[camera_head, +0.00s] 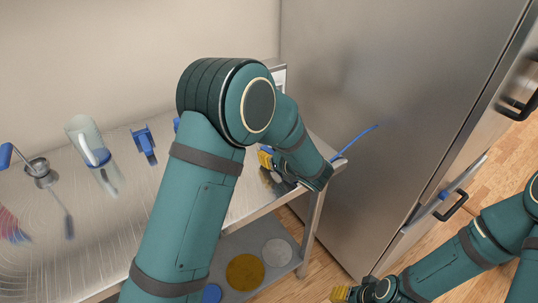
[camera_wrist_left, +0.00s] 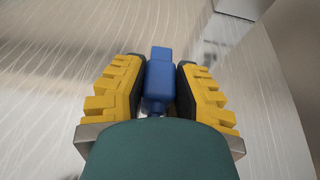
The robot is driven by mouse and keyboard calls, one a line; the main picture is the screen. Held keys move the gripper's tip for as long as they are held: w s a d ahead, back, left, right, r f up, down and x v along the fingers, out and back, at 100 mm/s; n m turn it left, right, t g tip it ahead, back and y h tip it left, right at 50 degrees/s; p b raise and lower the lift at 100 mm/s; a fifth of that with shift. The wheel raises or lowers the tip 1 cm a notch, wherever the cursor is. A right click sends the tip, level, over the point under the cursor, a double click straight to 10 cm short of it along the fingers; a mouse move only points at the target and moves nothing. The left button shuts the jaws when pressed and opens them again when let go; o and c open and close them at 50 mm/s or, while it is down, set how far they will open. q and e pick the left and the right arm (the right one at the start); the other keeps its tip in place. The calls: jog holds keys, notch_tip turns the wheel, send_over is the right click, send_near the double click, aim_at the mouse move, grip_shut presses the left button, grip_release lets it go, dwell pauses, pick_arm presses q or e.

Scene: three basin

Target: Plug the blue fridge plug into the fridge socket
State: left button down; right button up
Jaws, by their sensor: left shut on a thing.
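In the head view my left gripper (camera_head: 265,160) is low over the steel table's right end, partly hidden by my own arm. In the left wrist view its yellow fingers are shut on the blue plug (camera_wrist_left: 158,82), one on each side, with the plug's squared end pointing away from the wrist. A thin blue cable (camera_head: 352,143) sticks out from the wrist's right side towards the fridge (camera_head: 390,110). I cannot make out the fridge socket for certain.
The steel table (camera_head: 105,235) holds a clear jug with blue parts (camera_head: 88,142), a blue stand (camera_head: 144,142) and a small metal pot (camera_head: 40,170). A pale box (camera_head: 280,76) stands behind my left arm. Round pieces lie on the lower shelf (camera_head: 228,243).

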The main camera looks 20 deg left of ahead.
aim_at(271, 152)
pick_arm(q)
jog(key=shift+r, duration=0.1)
dwell(0.5)
jog(key=shift+r+p, duration=1.25)
jog(key=shift+r, duration=0.4)
jog(key=c, duration=1.5)
grip_release()
grip_shut()
